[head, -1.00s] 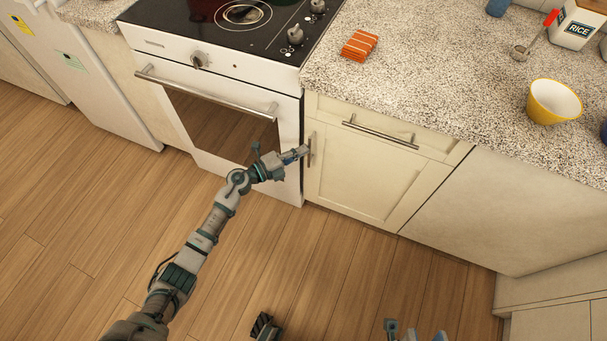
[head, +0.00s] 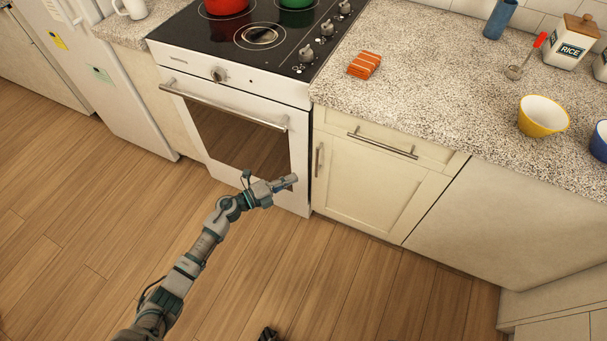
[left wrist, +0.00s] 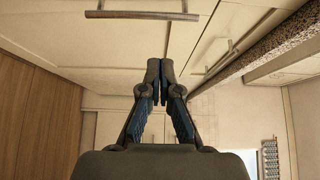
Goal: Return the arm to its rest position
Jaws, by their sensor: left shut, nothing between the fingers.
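My left arm comes in from the lower left in the head view. Its gripper (head: 291,181) is shut and empty, in front of the oven's lower right side and a little left of the cabinet door handle (head: 319,160), apart from it. The left wrist view also shows the shut fingers (left wrist: 160,70), with cabinet fronts beyond them and a bar handle (left wrist: 141,15) above. The cream cabinet door (head: 371,183) is closed. My right gripper cannot be made out; only a small dark part shows at the bottom edge of the head view.
The white oven (head: 235,125) stands left of the cabinet, with a red pot (head: 226,6) and a green pot (head: 296,4) on its hob. The counter (head: 440,80) holds an orange striped cloth (head: 364,65) and a yellow bowl (head: 543,116). The wooden floor (head: 290,265) is clear.

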